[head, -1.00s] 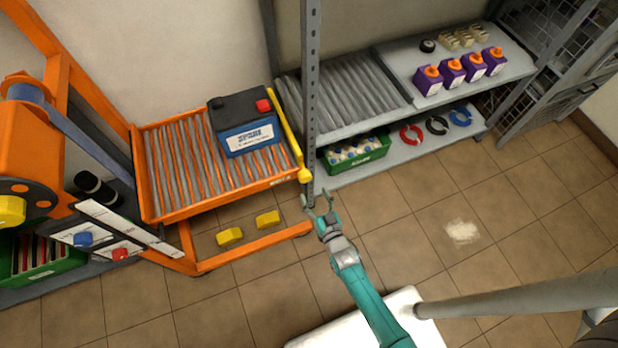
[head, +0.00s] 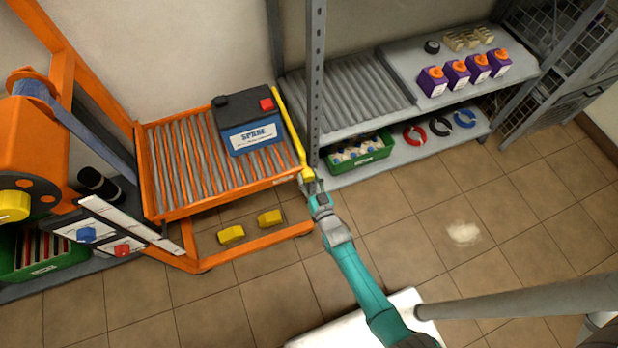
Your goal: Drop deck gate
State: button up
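The deck gate is a yellow bar (head: 289,122) along the right edge of the orange roller deck (head: 178,212), beside the grey rack post. Its near end has a yellow knob (head: 307,174). My gripper (head: 312,184) is at this knob, its fingertips around or right beside it. The fingers are small and partly merge with the knob and post, so I cannot tell whether they grip it. A black and blue battery (head: 248,125) marked SPARE, with a red terminal cap, sits on the deck's rollers left of the gate.
The grey post (head: 316,80) stands close to the gate and gripper. Right of it is a shelf with grey rollers (head: 360,95), purple bottles (head: 457,75) and a green bin (head: 357,150) below. Yellow blocks (head: 231,235) lie under the deck. Open tiled floor is at right.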

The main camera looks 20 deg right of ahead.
jog(key=c, duration=0.4)
jog(key=shift+c, duration=0.2)
jog(key=m, duration=0.4)
jog(key=shift+m, duration=0.3)
jog(key=m, duration=0.3)
jog(key=shift+m, duration=0.3)
jog(key=m, duration=0.5)
jog(key=shift+f+m, duration=0.1)
jog(key=shift+m, duration=2.3)
jog(key=shift+d, duration=0.1)
